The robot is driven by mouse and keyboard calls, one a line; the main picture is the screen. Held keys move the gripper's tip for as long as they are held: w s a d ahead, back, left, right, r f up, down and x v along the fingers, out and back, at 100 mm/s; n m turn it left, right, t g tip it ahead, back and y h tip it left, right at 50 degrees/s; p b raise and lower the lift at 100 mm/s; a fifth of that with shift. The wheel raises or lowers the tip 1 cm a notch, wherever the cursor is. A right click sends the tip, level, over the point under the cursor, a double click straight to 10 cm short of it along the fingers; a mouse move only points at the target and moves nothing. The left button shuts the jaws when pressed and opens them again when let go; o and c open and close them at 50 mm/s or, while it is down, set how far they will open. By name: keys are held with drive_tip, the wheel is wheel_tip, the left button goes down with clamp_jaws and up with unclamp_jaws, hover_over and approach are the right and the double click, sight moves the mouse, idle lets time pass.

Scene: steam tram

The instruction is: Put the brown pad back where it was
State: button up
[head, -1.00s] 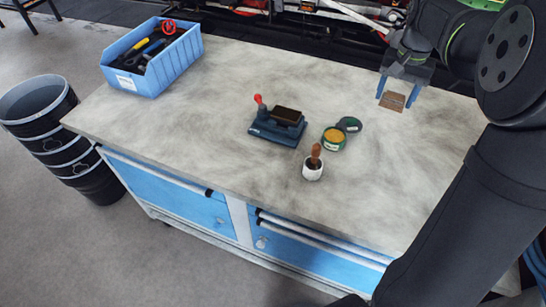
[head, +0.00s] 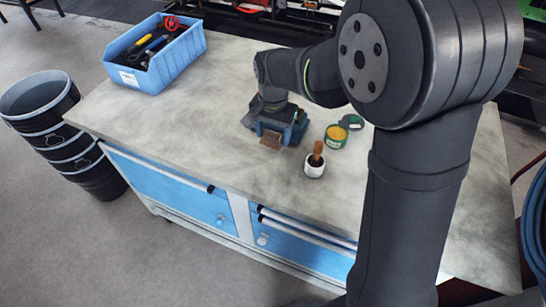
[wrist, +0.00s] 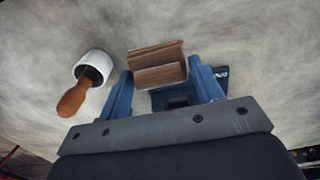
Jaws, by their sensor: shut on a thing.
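My gripper (head: 273,138) is shut on the brown pad (head: 271,142), a small ridged brown piece. In the wrist view the pad (wrist: 160,66) shows a stepped face between the two blue fingers of my gripper (wrist: 163,88). The dark blue base with white lettering (wrist: 220,74) lies behind and beside the right finger. In the head view my gripper and wrist are over this base and hide most of it, including its red knob and dark brown top. I cannot tell whether the pad touches the base.
A white cup with a wooden-handled tool (head: 315,168) stands close by; its handle also shows in the wrist view (wrist: 75,97). A green open tin of yellow stuff (head: 336,135) is just right of my gripper. A blue tool bin (head: 150,68) stands back left.

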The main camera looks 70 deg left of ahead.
sight(273, 132)
wheel_tip(273, 132, down, 9)
drive_tip(key=shift+r, duration=0.2)
idle(0.3)
drive_tip(key=shift+f, duration=0.2)
drive_tip(key=o, duration=0.9)
drive_tip(key=shift+o, duration=0.2)
drive_tip(key=shift+r, duration=0.1)
wheel_tip(273, 132, up, 12)
drive_tip(key=shift+r, duration=0.1)
